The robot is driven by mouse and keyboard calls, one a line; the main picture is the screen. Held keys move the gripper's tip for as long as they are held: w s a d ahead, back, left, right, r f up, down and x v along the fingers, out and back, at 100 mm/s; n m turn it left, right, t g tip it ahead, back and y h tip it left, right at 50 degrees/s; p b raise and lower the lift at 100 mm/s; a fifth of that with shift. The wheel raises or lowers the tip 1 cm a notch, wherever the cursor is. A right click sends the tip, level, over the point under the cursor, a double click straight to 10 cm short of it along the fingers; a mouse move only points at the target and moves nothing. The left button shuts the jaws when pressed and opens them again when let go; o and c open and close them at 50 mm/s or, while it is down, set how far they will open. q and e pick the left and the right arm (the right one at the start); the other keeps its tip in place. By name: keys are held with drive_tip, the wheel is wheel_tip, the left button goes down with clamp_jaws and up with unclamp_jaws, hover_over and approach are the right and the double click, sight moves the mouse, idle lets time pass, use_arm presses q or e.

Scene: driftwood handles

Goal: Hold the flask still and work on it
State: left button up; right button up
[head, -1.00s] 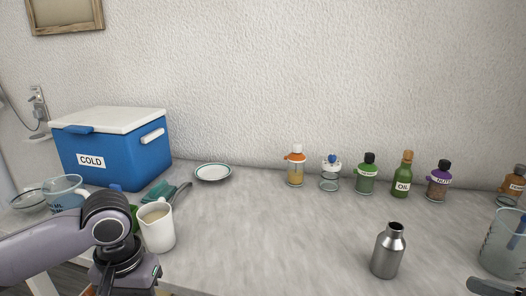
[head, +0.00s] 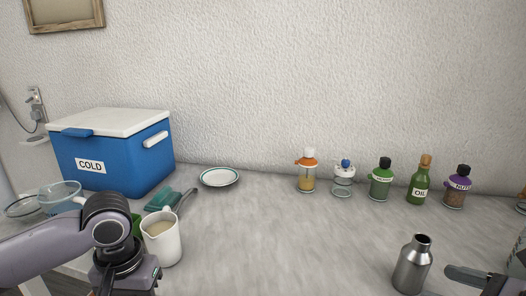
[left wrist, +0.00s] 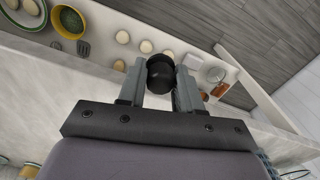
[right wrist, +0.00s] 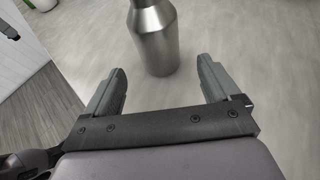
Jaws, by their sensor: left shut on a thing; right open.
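The flask is a bare steel bottle (head: 412,268) with an open neck, upright on the counter at the lower right of the head view. It also shows in the right wrist view (right wrist: 153,38), its base out ahead of the fingertips. My right gripper (right wrist: 163,84) is open and empty, close to the flask on its right side in the head view. My left gripper (left wrist: 160,82) is shut on a small round black piece (left wrist: 160,72), which looks like a cap. In the head view my left wrist hides the left gripper's fingers.
A white jug (head: 162,244) stands just right of my left wrist. A blue cooler (head: 120,160), a plate (head: 220,178) and a row of bottles, including a green oil bottle (head: 419,184), stand along the back. The counter's middle is clear.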

sight(424, 280)
use_arm(q)
drive_tip(key=shift+f+b, duration=0.3)
use_arm(e)
drive_tip(key=shift+x, duration=3.6)
drive_tip(key=shift+r, duration=0.15)
drive_tip(key=shift+s, duration=0.1)
drive_tip(key=c, duration=1.2)
use_arm(q)
wheel_tip(424, 280, up, 17)
drive_tip(key=shift+f, duration=0.1)
use_arm(e)
drive_tip(key=o, duration=1.3)
drive_tip(key=shift+c, duration=0.2)
